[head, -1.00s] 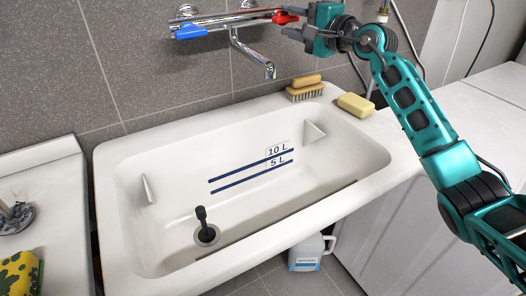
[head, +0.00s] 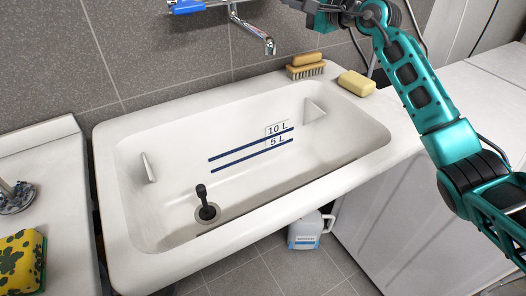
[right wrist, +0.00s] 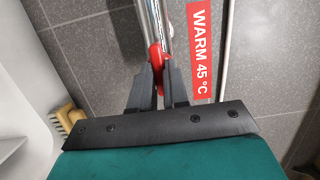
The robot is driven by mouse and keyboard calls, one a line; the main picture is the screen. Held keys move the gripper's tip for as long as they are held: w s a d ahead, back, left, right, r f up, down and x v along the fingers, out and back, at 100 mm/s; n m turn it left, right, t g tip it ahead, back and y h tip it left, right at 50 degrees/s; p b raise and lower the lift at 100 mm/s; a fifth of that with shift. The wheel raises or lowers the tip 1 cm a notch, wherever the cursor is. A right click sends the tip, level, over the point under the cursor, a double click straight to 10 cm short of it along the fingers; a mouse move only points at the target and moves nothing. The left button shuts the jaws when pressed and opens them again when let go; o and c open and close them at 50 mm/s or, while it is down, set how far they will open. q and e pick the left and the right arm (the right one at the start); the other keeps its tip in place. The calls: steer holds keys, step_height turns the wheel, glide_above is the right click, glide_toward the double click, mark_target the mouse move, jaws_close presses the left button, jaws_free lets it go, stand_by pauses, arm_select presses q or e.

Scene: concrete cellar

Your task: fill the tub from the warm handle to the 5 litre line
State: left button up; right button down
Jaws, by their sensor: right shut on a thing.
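The white tub (head: 125,130) has two dark blue lines, marked 10 L and, below it, 5 L (head: 278,142). No water shows in it, and none shows falling from the chrome spout (head: 255,32). A black plug-like piece (head: 205,208) stands upright at the drain; I cannot tell whether it seals it. In the right wrist view my right gripper (right wrist: 160,88) is shut on the red handle (right wrist: 157,62), beside a red sign reading WARM 45 °C (right wrist: 203,50). The head view cuts off that handle and the gripper's tips. The blue handle (head: 186,7) is at the top edge. My left gripper is out of view.
A brush (head: 306,70) and a yellow soap bar (head: 357,83) lie on the tub's back right rim. A yellow patterned sponge (head: 20,262) is on the left counter. A white jug (head: 306,230) stands on the floor below. The right-hand counter is clear.

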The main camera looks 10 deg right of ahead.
steer(key=n+b, duration=0.2)
steer(key=n, duration=0.2)
steer(key=shift+r+g, duration=0.15)
steer(key=shift+g, duration=0.15)
steer(key=n+h+b, duration=0.1)
steer(key=n, duration=0.2)
steer(key=shift+a+r+n, duration=0.1)
steer(key=shift+n, duration=0.2)
